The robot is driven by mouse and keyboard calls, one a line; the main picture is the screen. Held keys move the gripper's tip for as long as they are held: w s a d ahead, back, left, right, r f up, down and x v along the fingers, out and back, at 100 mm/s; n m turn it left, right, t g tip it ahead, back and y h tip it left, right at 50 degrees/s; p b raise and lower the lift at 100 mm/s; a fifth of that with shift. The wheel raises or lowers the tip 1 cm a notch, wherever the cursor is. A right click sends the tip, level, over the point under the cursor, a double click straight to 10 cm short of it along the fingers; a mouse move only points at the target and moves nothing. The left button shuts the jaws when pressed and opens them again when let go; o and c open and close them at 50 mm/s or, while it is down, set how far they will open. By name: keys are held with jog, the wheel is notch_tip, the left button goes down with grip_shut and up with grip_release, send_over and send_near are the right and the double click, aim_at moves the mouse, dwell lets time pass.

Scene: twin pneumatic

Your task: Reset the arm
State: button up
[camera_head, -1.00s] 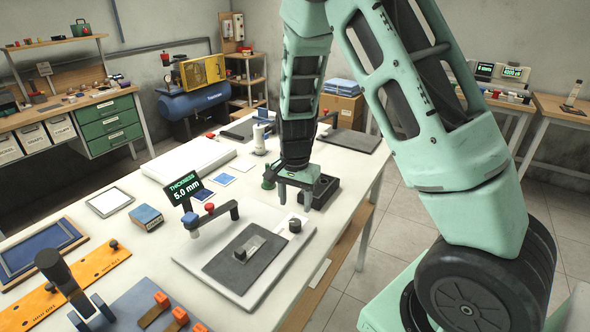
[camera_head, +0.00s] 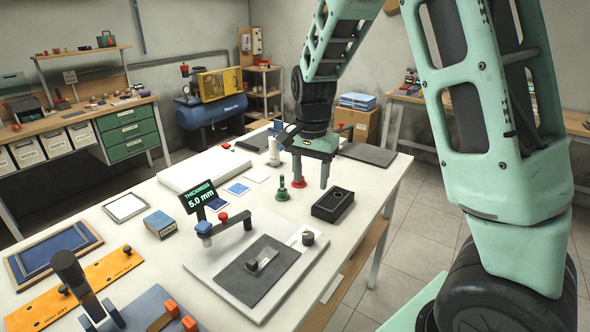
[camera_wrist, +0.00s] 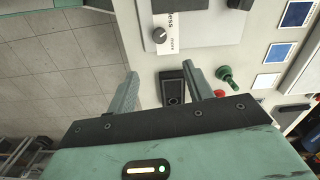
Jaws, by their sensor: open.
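My gripper (camera_head: 311,182) hangs over the far right part of the white worktable (camera_head: 372,210), fingers pointing down, open and with nothing between them. In the wrist view the two fingers of my gripper (camera_wrist: 163,85) stand apart, with the black block (camera_wrist: 172,88) with a round hole seen below between them. In the head view this black block (camera_head: 333,205) lies on the table in front of and right of the fingers. A green knobbed piece (camera_head: 282,192) stands upright on the table left of the fingers. A red piece (camera_head: 299,182) shows beside the left finger.
A thickness gauge with a display reading 5.0 mm (camera_head: 202,198) stands on a grey plate (camera_head: 225,275) holding a dark pad. A white bottle-like piece (camera_head: 273,152) and a dark flat plate (camera_head: 368,154) lie farther back. Bare table surrounds the black block.

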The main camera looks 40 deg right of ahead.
jog(key=s+a+r+n+y, duration=0.1)
jog(key=s+a+n, duration=0.3)
jog(key=a, duration=0.4)
jog(key=s+a+n, duration=0.4)
jog(key=a+n, duration=0.1)
jog(key=a, duration=0.3)
jog(key=s+a+n, duration=0.4)
jog(key=s+n, duration=0.1)
jog(key=s, duration=0.3)
jog(key=s+a+n, duration=0.4)
jog(key=s+n, duration=0.2)
jog(key=s, duration=0.2)
jog(key=shift+s+a, duration=0.15)
jog(key=shift+s, duration=0.05)
jog(key=shift+r, duration=0.1)
